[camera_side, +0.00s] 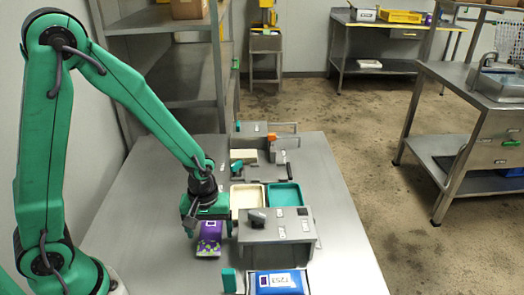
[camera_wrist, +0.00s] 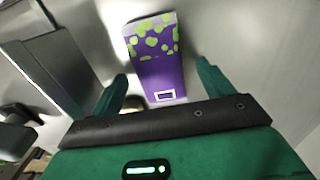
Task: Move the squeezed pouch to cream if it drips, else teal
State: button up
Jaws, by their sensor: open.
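A purple pouch with green spots (camera_side: 209,240) lies on the steel table, left of the grey device. In the wrist view the pouch (camera_wrist: 158,70) reaches in between my fingers, its small white-framed label toward me. My gripper (camera_side: 208,228) is open above the pouch, with one finger on either side and a visible gap to each in the wrist view (camera_wrist: 161,72). No drip shows on the pouch; its underside is hidden. The cream tray (camera_side: 248,200) and the teal tray (camera_side: 285,194) stand side by side behind the grey device and look empty.
The grey device (camera_side: 285,240) with a black knob stands right of the pouch. A blue labelled pack (camera_side: 277,283) and a teal block (camera_side: 228,280) are at the front. More grey equipment (camera_side: 258,150) stands behind the trays. The table's left and right sides are clear.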

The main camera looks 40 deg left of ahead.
jog(key=shift+f, duration=0.3)
jog(key=shift+c, duration=0.4)
jog(key=c, duration=1)
